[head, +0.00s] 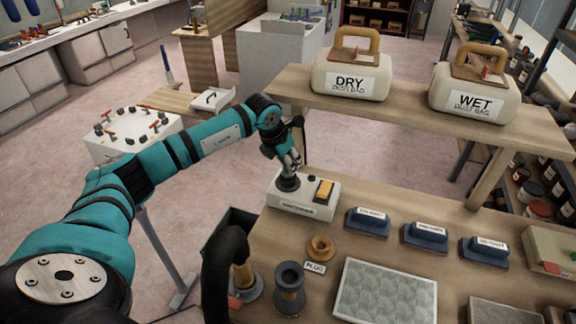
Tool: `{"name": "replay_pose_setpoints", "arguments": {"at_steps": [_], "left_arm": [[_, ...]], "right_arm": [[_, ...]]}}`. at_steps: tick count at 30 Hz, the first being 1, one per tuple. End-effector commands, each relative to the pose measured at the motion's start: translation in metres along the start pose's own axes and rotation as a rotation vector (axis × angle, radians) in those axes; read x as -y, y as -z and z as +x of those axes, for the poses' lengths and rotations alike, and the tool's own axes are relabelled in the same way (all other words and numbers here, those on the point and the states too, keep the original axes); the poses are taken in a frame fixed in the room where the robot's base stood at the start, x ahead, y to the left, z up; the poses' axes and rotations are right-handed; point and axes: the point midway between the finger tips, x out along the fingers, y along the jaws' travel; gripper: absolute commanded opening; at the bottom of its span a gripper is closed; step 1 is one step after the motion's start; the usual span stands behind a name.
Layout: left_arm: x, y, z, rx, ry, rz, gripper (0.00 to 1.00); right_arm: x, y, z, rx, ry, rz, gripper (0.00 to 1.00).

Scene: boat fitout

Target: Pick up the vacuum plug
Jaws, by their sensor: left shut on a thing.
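My right gripper is not in view.
A brass ring (321,247) lies by a "PLUG" label (315,267). A black hose (222,265) and a dark fitting (289,285) stand nearby. Several blue sanding blocks (367,222) sit to the right. A raised shelf (420,118) holds DRY (350,75) and WET (470,98) dust bags.

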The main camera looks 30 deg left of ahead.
Motion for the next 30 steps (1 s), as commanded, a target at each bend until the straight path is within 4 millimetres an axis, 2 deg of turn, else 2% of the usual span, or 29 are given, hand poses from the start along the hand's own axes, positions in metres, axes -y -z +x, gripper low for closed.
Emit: {"name": "replay_pose_setpoints", "arguments": {"at_steps": [7, 14, 21, 25, 30], "left_arm": [[-0.001, -0.008, -0.027, 0.003, -0.003, 0.001, 0.00], [0.004, 0.036, -0.047, 0.000, -0.005, 0.003, 0.00], [0.012, 0.093, -0.075, -0.002, -0.007, 0.003, 0.00], [0.015, 0.113, -0.088, -0.002, -0.005, 0.002, 0.00], [0.017, 0.126, -0.098, -0.001, -0.003, -0.001, 0.00]], "right_arm": [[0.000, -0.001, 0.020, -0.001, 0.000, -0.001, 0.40], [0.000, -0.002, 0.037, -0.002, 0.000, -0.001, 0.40], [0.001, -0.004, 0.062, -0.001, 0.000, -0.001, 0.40], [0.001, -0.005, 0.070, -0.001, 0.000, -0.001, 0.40], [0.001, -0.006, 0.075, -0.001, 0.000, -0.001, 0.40]]}}
